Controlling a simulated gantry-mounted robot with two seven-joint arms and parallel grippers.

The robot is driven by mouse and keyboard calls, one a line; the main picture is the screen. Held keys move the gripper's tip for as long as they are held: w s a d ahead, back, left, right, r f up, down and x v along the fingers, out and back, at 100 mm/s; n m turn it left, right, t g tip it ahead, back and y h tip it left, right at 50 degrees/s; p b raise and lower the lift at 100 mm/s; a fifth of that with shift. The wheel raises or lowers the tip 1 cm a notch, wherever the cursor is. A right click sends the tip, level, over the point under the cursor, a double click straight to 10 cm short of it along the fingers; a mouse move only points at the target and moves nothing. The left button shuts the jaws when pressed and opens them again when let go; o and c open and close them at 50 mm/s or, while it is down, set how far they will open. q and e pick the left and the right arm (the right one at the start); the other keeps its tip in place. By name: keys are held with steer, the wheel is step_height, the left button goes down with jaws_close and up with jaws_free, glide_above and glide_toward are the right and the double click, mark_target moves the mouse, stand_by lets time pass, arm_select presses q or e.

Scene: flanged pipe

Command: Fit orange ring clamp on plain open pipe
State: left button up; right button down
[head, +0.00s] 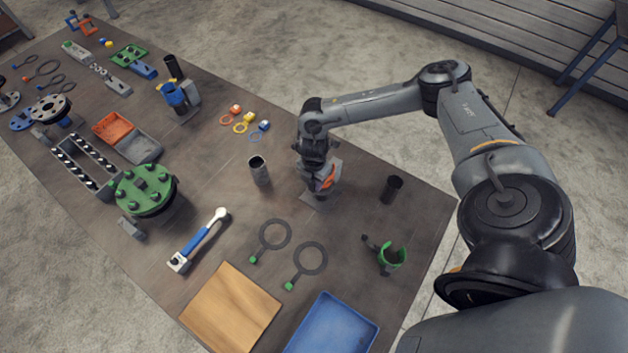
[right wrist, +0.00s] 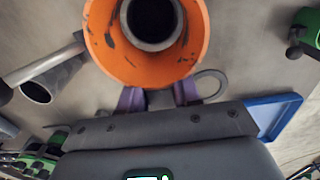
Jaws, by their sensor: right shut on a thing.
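My right gripper (head: 320,182) is low over the middle of the table. Its purple fingers (right wrist: 160,96) are shut on the near side of the orange ring clamp (right wrist: 110,52). In the head view only a small part of the orange clamp (head: 328,179) shows beside the gripper. In the right wrist view the dark open mouth of a pipe (right wrist: 152,18) shows inside the ring. I cannot tell how far the ring sits down around it. The gripper hides most of this pipe in the head view. My left gripper is not in view.
A short open pipe (head: 259,172) stands left of the gripper and a dark one (head: 391,190) right. A green clamp (head: 392,256) sits nearer the right edge. Two flat rings (head: 310,257), a blue tray (head: 333,328) and a wooden board (head: 230,308) lie in front.

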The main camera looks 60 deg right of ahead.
steer(key=shift+p, duration=0.3)
stand_by(0.5)
steer(key=shift+f, duration=0.1)
steer(key=shift+f+b, duration=0.75)
steer(key=shift+f, duration=0.65)
steer(key=shift+f, duration=0.5)
stand_by(0.5)
